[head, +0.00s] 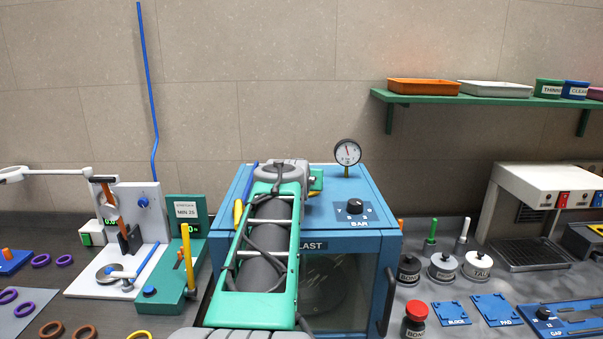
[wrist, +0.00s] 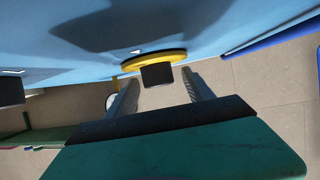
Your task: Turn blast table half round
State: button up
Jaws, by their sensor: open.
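The blue blast cabinet (head: 335,213) stands in the middle of the head view, with a dark glass front and a door handle at its right. Through the glass a round grey table (head: 325,292) shows dimly. My arm covers the cabinet's left part and hides most of my gripper in that view. In the wrist view my gripper (wrist: 160,77) is open. A dark knob (wrist: 157,76) with a yellow ring (wrist: 153,59) behind it on a blue surface shows between the fingertips, with a gap on each side. I cannot tell how deep the knob sits between them.
A pressure gauge (head: 347,152) and a BAR knob (head: 354,207) are on the cabinet's top, right of my arm. A green stand (head: 186,255) with a yellow lever is close at left. Several labelled pots and blue plates (head: 451,313) lie at right. A green shelf (head: 430,98) is above.

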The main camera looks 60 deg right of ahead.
jog(key=shift+w+d+f, duration=0.1)
jog(key=shift+d+f, duration=0.1)
jog(key=shift+d, duration=0.35)
jog(key=shift+c, duration=0.5)
grip_shut()
